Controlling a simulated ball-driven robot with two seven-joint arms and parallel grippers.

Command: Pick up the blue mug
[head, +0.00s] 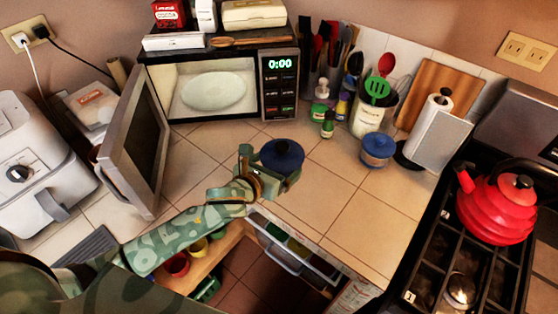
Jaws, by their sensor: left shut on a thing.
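The blue mug (286,150) is a dark blue round shape near the middle of the head view, over the tiled counter. My left gripper (270,178) is shut on it from the near left side. The gripper hides the mug's near left part. I cannot tell whether the mug's base touches the counter. My right gripper is not in view.
A microwave (278,84) stands behind with its door (137,142) open. A red kettle (496,205) sits on the stove. An open drawer (283,258) lies below the counter edge.

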